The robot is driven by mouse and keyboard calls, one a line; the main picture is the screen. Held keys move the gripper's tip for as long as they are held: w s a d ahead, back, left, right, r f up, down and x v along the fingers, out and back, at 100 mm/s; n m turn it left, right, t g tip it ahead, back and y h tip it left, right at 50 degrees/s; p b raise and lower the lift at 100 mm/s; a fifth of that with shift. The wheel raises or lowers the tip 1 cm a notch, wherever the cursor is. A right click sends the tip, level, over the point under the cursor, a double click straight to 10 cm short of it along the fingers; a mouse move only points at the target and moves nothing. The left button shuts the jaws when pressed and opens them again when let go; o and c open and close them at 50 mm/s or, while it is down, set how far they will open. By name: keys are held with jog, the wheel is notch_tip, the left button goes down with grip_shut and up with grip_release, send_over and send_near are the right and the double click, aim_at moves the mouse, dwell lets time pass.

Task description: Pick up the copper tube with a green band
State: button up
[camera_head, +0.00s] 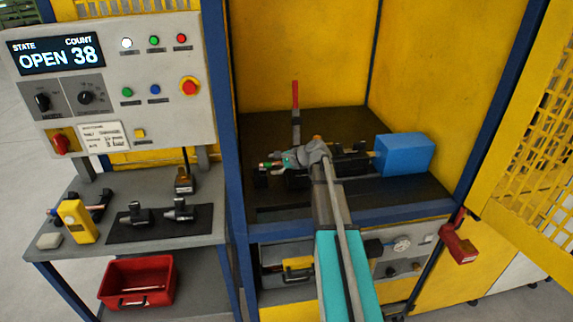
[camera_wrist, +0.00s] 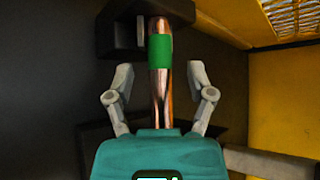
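The copper tube with a green band (camera_wrist: 160,88) runs lengthwise up the middle of the wrist view, its green band (camera_wrist: 159,48) near the top. Its upper end is by a dark block (camera_wrist: 118,30), and its lower end is hidden behind my gripper's teal body. My gripper (camera_wrist: 159,72) is open, with one finger on each side of the tube and a visible gap on both sides. In the head view my gripper (camera_head: 308,153) is over the fixture in the machine, and a copper end of the tube (camera_head: 265,165) shows to its left.
A blue block (camera_head: 404,154) is at the fixture's right. A red-tipped upright (camera_head: 295,100) stands behind. Yellow walls enclose the bay, with an open yellow mesh door (camera_head: 535,130) at right. A side table at left holds a yellow device (camera_head: 77,221) and black fixtures; a red bin (camera_head: 137,283) is below.

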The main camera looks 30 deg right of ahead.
grip_shut()
jog(key=shift+r, duration=0.2)
dwell(0.3)
notch_tip(320, 180, up, 2)
jog(key=p, duration=0.2)
jog(key=shift+r+p, duration=0.15)
jog(key=shift+p, duration=0.2)
jog(key=s+r+p, duration=1)
jog(key=s, duration=0.4)
jog(key=shift+d+r, duration=0.15)
jog(key=shift+d, duration=0.1)
